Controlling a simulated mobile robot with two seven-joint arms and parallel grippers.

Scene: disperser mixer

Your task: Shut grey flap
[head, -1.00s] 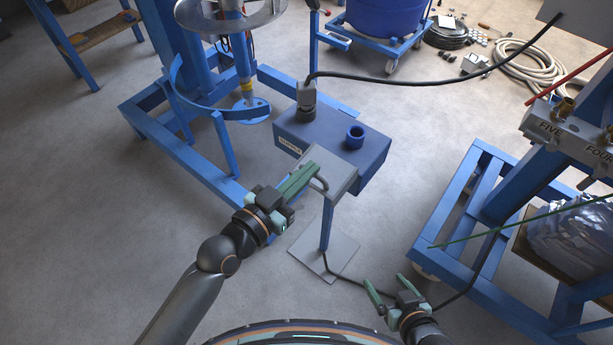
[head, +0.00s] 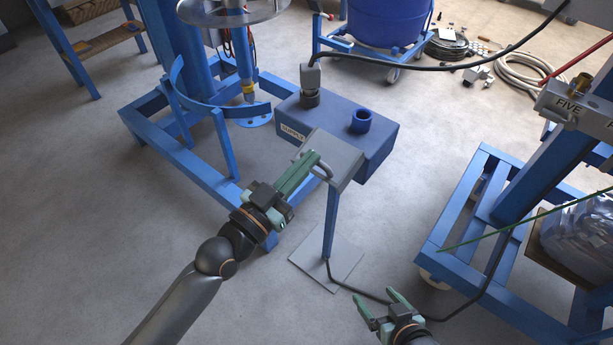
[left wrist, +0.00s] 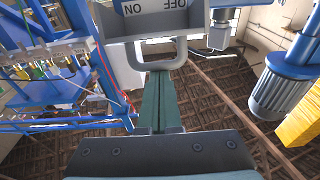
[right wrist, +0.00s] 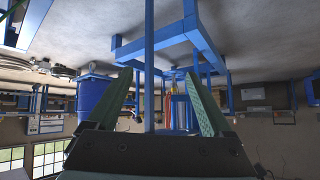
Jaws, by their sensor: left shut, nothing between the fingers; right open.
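The grey flap (head: 333,156) sits at the front of a blue box on a post and looks tilted; I cannot tell its exact angle. A grey loop handle (head: 323,169) is on its near side. My left gripper (head: 313,160) is shut and empty, its fingertips at the handle, in front of the flap. In the left wrist view the loop handle (left wrist: 160,62) is just beyond the closed fingertips (left wrist: 160,75); I cannot tell if they touch. My right gripper (head: 373,302) is open and empty, low, away from the flap; its spread fingers also show in the right wrist view (right wrist: 165,85).
The blue box (head: 335,128) carries a grey plug with a black cable and a blue socket (head: 361,120). Its post stands on a grey floor plate (head: 325,260). Blue frames flank it left (head: 190,155) and right (head: 450,235).

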